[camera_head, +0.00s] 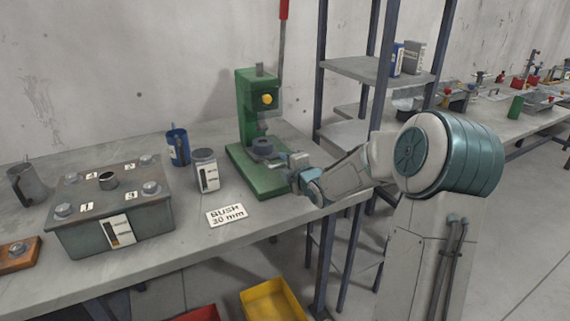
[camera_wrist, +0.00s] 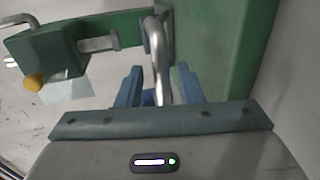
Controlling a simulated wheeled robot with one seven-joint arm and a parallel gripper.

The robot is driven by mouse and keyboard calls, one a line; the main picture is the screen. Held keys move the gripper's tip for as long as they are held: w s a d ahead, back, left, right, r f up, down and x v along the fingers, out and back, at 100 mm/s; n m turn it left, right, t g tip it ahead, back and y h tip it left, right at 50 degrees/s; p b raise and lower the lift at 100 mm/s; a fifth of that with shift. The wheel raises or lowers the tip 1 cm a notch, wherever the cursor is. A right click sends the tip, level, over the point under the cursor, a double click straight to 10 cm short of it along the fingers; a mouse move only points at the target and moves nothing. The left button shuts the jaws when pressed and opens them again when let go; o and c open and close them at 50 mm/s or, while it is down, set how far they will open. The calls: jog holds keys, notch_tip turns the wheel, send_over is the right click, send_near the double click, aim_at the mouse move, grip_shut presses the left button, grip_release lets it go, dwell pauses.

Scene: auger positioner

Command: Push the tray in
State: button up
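The green press (camera_head: 252,110) stands on the bench, with a yellow knob (camera_head: 267,99) and a dark round part (camera_head: 262,146) low on its base. My gripper (camera_head: 284,164) is at the right side of that base, low over the bench edge. In the wrist view my gripper (camera_wrist: 160,84) has its two blue fingers apart, with a curved grey metal bar (camera_wrist: 156,45) between them. I see gaps on both sides of the bar. The bar runs to a grey part at the green frame (camera_wrist: 110,38). Whether this is the tray's handle I cannot tell; no tray shows clearly.
A tin (camera_head: 206,170), a blue mug (camera_head: 178,147) and a "BUSH 30 mm" card (camera_head: 227,214) are left of the press. A grey box (camera_head: 112,228) with bolts stands further left. A shelf rack (camera_head: 350,72) is behind my arm. A yellow bin (camera_head: 272,302) is below the bench.

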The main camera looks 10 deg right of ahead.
jog(key=v, duration=1.2)
jog(key=shift+s, duration=0.25)
jog(key=shift+d+r, duration=0.15)
jog(key=s+a+r+m+g+h+p, duration=0.1)
jog(key=s+a+m+g+p, duration=0.1)
jog(key=s+m+g, duration=0.2)
jog(key=s+a+r+m+g+h+p, duration=0.1)
jog(key=s+m+g, duration=0.3)
jog(key=s+m, duration=0.6)
jog(key=s+a+r+m+g+h+p, duration=0.1)
jog(key=s+a+m+g+p, duration=0.2)
jog(key=s+m, duration=0.4)
jog(key=s+a+g, duration=0.1)
jog(key=s, duration=0.5)
jog(key=shift+h+p, duration=0.3)
jog(key=shift+p, duration=0.1)
